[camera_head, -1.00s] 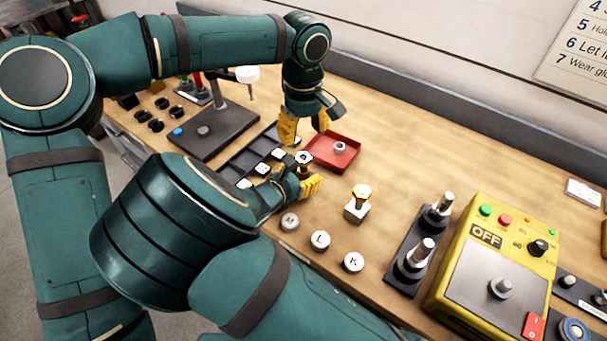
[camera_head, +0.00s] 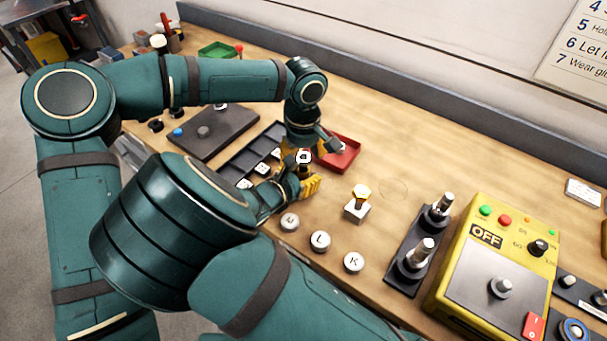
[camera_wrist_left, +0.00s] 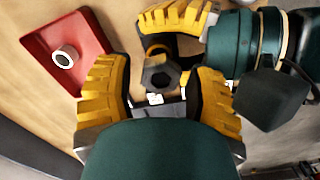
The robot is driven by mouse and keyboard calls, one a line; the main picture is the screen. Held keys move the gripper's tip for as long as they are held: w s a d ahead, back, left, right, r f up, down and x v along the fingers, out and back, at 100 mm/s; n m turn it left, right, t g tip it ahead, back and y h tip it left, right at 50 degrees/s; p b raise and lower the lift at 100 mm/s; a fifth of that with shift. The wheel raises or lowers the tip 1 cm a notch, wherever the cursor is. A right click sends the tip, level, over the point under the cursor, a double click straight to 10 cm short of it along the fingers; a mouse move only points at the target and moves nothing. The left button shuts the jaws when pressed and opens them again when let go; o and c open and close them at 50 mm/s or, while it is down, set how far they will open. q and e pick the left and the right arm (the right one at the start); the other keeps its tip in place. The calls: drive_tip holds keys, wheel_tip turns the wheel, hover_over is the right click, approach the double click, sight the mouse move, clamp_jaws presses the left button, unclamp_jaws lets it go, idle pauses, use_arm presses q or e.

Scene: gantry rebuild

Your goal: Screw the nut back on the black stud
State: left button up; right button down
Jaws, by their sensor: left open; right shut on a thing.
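My right gripper (camera_head: 302,182) is shut on a small dark piece, which looks like the black stud, held upright above the bench. A grey hexagonal nut with a dark centre (camera_head: 304,157) shows at its top; the left wrist view shows this nut (camera_wrist_left: 158,75) too. I cannot tell how far it is threaded. My left gripper (camera_wrist_left: 160,95) is open, with its yellow fingers either side of the nut and apparently apart from it. A separate steel ring or nut (camera_wrist_left: 65,57) lies in the red tray (camera_wrist_left: 93,38).
A black compartment tray (camera_head: 240,165) lies beside the grippers. Bench behind the block is clear.

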use_arm(q)
clamp_jaws()
drive_tip(key=m, duration=0.5)
drive_tip(key=shift+m, duration=0.4)
drive_tip(key=m, duration=0.6)
drive_tip(key=shift+m, duration=0.3)
drive_tip(key=m, duration=1.1)
drive_tip(key=shift+o, duration=0.4)
unclamp_jaws()
